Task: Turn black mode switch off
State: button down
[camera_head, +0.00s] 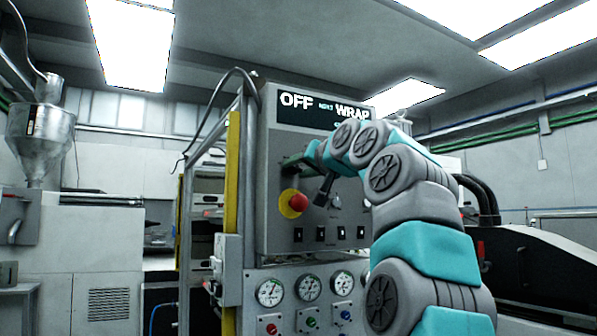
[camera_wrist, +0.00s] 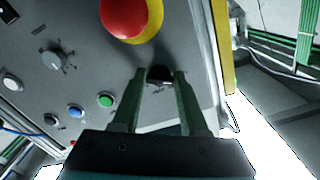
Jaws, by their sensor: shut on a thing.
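The black mode switch (camera_wrist: 159,72) is a small dark knob on the grey panel in the wrist view. My gripper (camera_wrist: 160,82) has its two green fingers on either side of the knob, shut on it. The fingertips cover its sides, so its exact turn angle is hard to read. In the head view my gripper (camera_head: 290,163) reaches the upper left of the control panel (camera_head: 278,240), and the switch is hidden behind it. The display (camera_head: 320,110) above shows "OFF" at left and "WRAP" at right, with small green text between.
A red mushroom button (camera_head: 298,202) on a yellow ring sits just below my gripper. A silver knob (camera_head: 335,201) is to its right. A yellow post (camera_head: 232,190) stands at left.

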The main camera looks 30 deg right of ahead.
jog(key=shift+n, duration=0.5)
jog(key=shift+c, duration=2.2)
grip_release()
jog(key=shift+s, duration=0.1)
jog(key=s+b, duration=0.1)
jog(key=s, duration=0.6)
jog(key=shift+s+d+b, duration=0.15)
jog(key=shift+s+b, duration=0.15)
